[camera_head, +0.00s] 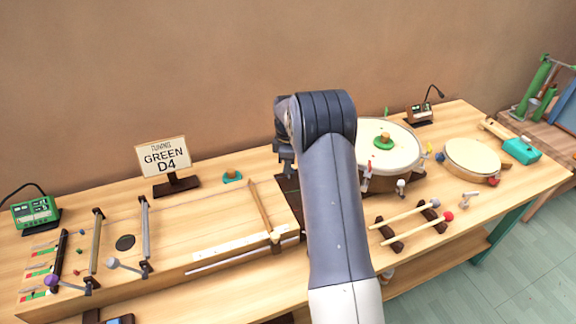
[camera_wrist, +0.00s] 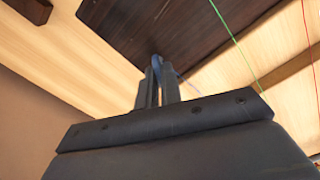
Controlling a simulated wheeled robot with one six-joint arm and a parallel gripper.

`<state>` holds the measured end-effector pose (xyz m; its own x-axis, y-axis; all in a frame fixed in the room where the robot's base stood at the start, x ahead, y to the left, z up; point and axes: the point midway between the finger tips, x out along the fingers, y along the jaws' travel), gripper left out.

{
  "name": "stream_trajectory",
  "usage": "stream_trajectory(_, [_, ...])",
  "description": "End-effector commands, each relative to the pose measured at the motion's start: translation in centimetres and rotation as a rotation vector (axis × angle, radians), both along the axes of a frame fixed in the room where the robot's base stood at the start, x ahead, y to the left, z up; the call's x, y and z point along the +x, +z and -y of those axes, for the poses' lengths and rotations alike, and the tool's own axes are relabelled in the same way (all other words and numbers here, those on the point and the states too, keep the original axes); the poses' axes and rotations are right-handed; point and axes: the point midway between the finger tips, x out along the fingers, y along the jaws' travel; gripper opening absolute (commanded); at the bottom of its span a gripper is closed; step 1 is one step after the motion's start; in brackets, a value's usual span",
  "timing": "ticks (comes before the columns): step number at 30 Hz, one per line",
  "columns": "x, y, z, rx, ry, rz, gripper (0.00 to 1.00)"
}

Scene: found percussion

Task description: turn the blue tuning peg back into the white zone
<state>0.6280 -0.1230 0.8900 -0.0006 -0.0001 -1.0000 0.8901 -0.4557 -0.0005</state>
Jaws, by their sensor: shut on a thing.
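My gripper (camera_wrist: 157,88) is shut on the blue tuning peg (camera_wrist: 156,63), which shows as a narrow blue piece between the fingertips, against a dark wooden board (camera_wrist: 145,25). Most of the peg is hidden by the fingers. The peg's angle and the white zone cannot be made out. In the head view my gripper (camera_head: 285,160) is partly hidden by my arm, above the dark board (camera_head: 288,190). The peg is not visible there.
A green string (camera_wrist: 235,45) and a red string (camera_wrist: 305,20) run beside the board. Left stands a sign (camera_head: 163,157) reading GREEN D4, and a green tuner box (camera_head: 36,212). Right are a drum (camera_head: 395,155), mallets (camera_head: 410,213) and a smaller drum (camera_head: 472,158).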

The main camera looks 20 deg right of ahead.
Motion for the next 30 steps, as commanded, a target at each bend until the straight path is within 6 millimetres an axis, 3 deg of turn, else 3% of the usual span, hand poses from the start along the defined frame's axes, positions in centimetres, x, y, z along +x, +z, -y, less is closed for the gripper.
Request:
stream_trajectory(11, [0.1, 0.1, 0.0, 0.0, 0.002, 0.004, 0.0])
stream_trajectory(12, [0.1, 0.1, 0.0, 0.0, 0.002, 0.004, 0.09])
stream_trajectory(19, [0.0, 0.1, 0.0, 0.0, 0.002, 0.002, 0.28])
stream_trajectory(26, [0.0, 0.1, 0.0, 0.0, 0.002, 0.001, 0.28])
stream_trajectory(30, [0.1, 1.1, 0.0, 0.0, 0.002, 0.003, 0.28])
